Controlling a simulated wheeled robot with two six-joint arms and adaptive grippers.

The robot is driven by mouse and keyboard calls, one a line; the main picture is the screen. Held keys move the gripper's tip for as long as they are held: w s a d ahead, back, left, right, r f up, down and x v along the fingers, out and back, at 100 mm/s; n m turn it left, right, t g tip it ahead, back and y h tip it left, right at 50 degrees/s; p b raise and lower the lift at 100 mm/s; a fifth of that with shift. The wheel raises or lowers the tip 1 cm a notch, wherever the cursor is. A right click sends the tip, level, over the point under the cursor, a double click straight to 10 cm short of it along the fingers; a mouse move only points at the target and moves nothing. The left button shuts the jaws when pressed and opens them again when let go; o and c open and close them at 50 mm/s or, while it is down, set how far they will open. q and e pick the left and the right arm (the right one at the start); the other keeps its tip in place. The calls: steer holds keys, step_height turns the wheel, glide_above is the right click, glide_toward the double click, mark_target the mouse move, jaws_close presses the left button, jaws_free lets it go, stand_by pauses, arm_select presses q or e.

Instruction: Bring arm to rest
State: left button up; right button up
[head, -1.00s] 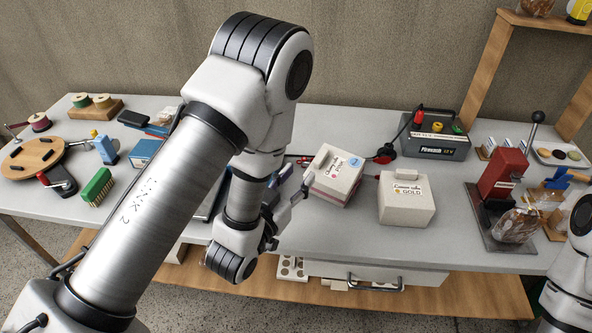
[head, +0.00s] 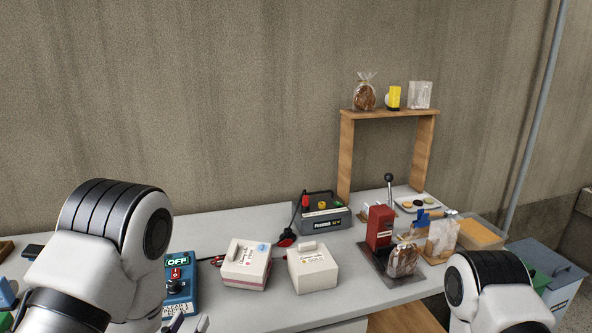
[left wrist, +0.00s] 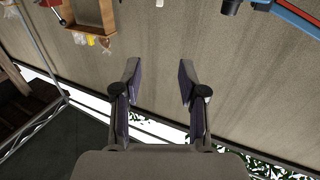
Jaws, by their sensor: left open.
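My left arm comes in at the lower left of the head view, in front of the bench. Its gripper is mostly cut off by the bottom edge of that view, with only a small tip showing. In the left wrist view my left gripper (left wrist: 160,75) is open, with two dark fingers apart and nothing between them. The beige wall fills most of the view beyond the fingers. Part of my right arm shows at the lower right of the head view; its gripper is out of the picture.
On the grey bench (head: 230,222) stand a blue OFF box (head: 180,288), two pale boxes, one pinkish (head: 247,266) and one cream (head: 314,270), a dark power unit (head: 322,212) and a red press (head: 380,228). A wooden shelf (head: 388,111) rises at the back right.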

arm_select(q)
steer(key=s+a+f+n+g+y+p, duration=0.1)
steer(key=s+a+f+g, duration=0.2)
steer(key=f, duration=0.4)
steer(key=s+f+g+y, duration=0.1)
steer(key=s+f+g, duration=0.25)
steer(key=f, duration=0.25)
steer(key=s+a+f+n+g+p, duration=0.1)
steer(key=s+a+f+g, duration=0.2)
steer(key=f, duration=0.4)
steer(key=s+f+g, duration=0.3)
steer(key=s+g, duration=0.1)
steer(key=s, duration=0.4)
steer(key=s+f+g, duration=0.4)
steer(key=s, duration=0.3)
steer(key=shift+s+d, duration=0.35)
steer(key=shift+s, duration=0.05)
steer(key=shift+o, duration=0.5)
